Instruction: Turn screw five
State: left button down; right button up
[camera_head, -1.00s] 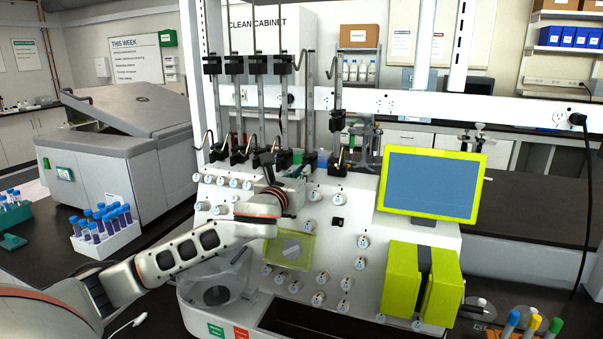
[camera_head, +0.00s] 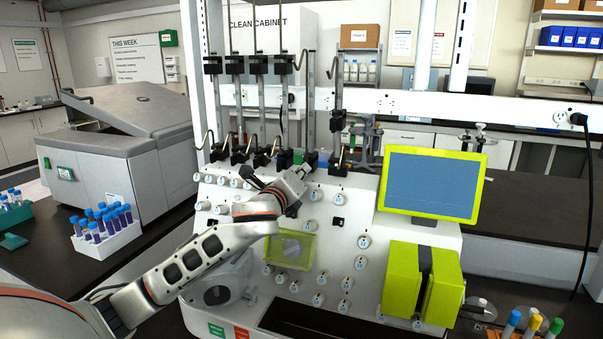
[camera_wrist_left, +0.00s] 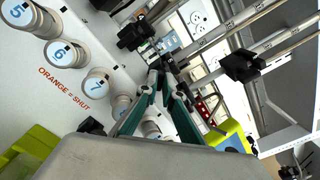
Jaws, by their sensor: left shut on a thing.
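Screw five is a round white knob with a blue 5 (camera_wrist_left: 18,12), at the top left corner of the left wrist view. Screws six (camera_wrist_left: 62,53) and seven (camera_wrist_left: 98,85) follow it diagonally, above the printed words "ORANGE = SHUT". In the head view I cannot read the screw numbers. My left gripper (camera_head: 314,163) is at the top edge of the white cell processor (camera_head: 330,258), by the black rod holders. In the left wrist view its green-sided fingers (camera_wrist_left: 161,72) close together on something dark that I cannot identify, apart from screw five. My right gripper is not in view.
Upright rods with black clamps (camera_head: 285,62) stand close behind the left gripper. The yellow-framed screen (camera_head: 433,185) and yellow-green block (camera_head: 421,283) are to the right. A white tube rack (camera_head: 108,240) stands on the left bench.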

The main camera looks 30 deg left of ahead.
pick_arm(q)
jog(key=n, duration=0.2)
jog(key=shift+n, duration=0.6)
jog(key=c, duration=2.2)
grip_release()
jog(key=shift+f, duration=0.1)
jog(key=shift+f, duration=0.1)
